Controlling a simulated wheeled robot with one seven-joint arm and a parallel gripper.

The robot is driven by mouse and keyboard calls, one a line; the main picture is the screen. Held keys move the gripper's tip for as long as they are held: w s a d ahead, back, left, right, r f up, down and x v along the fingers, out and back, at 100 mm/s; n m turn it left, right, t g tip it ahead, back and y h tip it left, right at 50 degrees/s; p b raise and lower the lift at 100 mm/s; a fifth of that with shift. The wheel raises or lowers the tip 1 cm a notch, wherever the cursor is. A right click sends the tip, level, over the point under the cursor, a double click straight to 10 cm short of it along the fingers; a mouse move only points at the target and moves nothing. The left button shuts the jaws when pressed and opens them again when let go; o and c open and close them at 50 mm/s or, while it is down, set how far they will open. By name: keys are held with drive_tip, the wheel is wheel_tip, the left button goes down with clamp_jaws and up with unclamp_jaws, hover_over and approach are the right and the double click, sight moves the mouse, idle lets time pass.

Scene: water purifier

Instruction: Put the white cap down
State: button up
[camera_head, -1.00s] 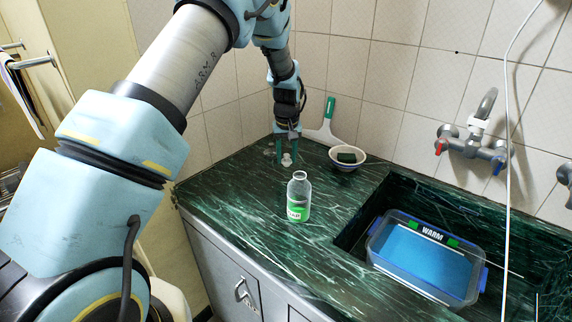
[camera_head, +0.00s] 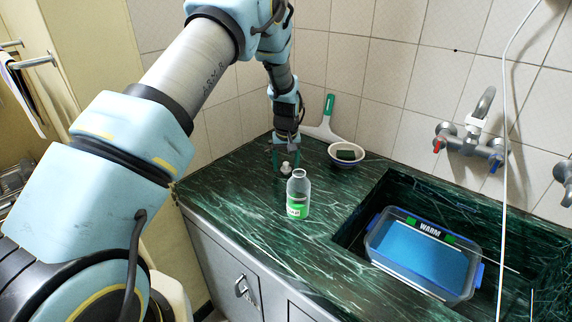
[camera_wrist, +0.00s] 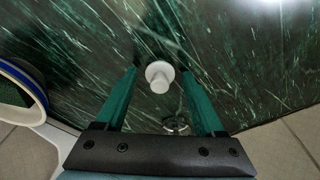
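The small white cap (camera_head: 286,168) is at the back left of the green marble counter (camera_head: 240,205), behind the bottle. My gripper (camera_head: 286,163) points down over it. In the wrist view, my gripper (camera_wrist: 160,74) has its two green fingers apart, with the white cap (camera_wrist: 159,76) between them and a gap on each side. The cap shows a round disc and a narrower stub. It looks to be at the counter surface, but exact contact is hard to tell. A clear bottle with a green label (camera_head: 298,196) stands upright, uncapped, in front of my gripper.
A bowl with a dark sponge (camera_head: 346,155) and a green-handled squeegee (camera_head: 326,122) are by the back wall. A sink holds a blue-filled tub marked WARM (camera_head: 424,252) at right. A small metallic item (camera_wrist: 176,124) lies close to the fingers. The counter's front left is clear.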

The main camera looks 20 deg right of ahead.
wheel_tip(320, 180, up, 12)
drive_tip(key=s+b, duration=0.2)
drive_tip(key=b, duration=0.1)
drive_tip(key=s+a+r+n, duration=0.1)
drive_tip(key=a+r, duration=0.1)
drive_tip(key=a, duration=0.9)
drive_tip(key=s+a+r+n, duration=0.1)
drive_tip(key=s+a+r, duration=0.1)
drive_tip(key=a, duration=1)
drive_tip(key=s+a, duration=1.3)
drive_tip(key=a, duration=0.2)
drive_tip(key=shift+s, duration=0.2)
